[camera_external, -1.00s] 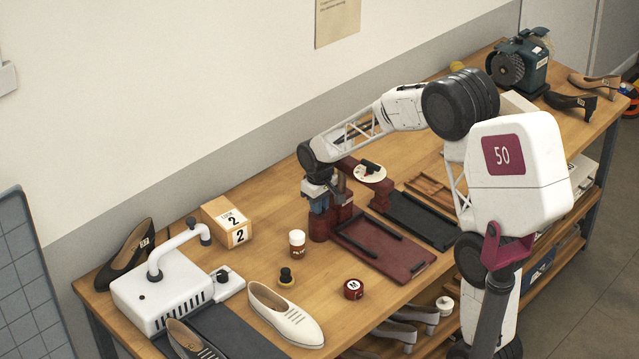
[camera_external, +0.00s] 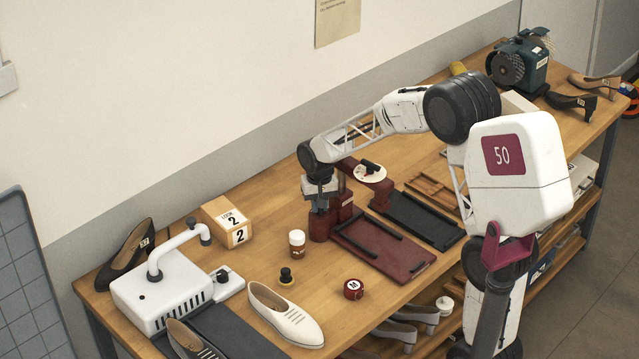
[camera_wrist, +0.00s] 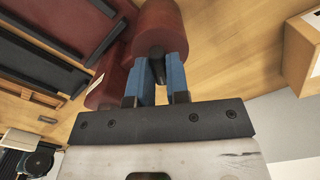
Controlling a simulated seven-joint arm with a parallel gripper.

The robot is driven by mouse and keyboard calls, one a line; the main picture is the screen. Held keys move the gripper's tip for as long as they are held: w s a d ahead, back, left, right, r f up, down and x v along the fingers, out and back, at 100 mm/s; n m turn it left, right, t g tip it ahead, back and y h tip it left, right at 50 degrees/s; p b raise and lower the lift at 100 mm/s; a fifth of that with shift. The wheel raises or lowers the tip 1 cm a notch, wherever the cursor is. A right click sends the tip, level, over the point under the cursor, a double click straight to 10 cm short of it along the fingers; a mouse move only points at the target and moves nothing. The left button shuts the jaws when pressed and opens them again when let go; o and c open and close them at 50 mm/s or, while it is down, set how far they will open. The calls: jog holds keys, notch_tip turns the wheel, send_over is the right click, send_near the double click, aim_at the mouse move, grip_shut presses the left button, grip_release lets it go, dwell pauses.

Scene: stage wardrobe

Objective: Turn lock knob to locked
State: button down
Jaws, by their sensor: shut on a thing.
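A dark red machine (camera_external: 345,205) stands on the workbench, with two upright cylinders and an overhead arm that carries a white dial (camera_external: 370,174) with a black handle. In the wrist view, a small dark lock knob (camera_wrist: 156,50) sticks out from the end of a dark red cylinder (camera_wrist: 156,22). My gripper (camera_wrist: 158,66) has its two blue fingers shut on this knob, one on each side. In the external view my gripper (camera_external: 320,206) points down at the machine's left cylinder, and the knob is hidden there. I cannot read any lock marking.
A wooden number box (camera_external: 228,222), a small brown bottle (camera_external: 297,243) and a white shoe (camera_external: 285,315) stand to the left. A red tray (camera_external: 388,252) and a black tray (camera_external: 425,220) lie to the right.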

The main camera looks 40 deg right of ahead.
jog(key=m, duration=0.5)
jog(key=shift+r+m, duration=0.1)
jog(key=shift+m, duration=0.3)
jog(key=m, duration=0.4)
jog(key=shift+m, duration=0.4)
jog(key=c, duration=1.1)
grip_release()
jog(key=shift+r, duration=3.8)
jog(key=shift+r, duration=0.1)
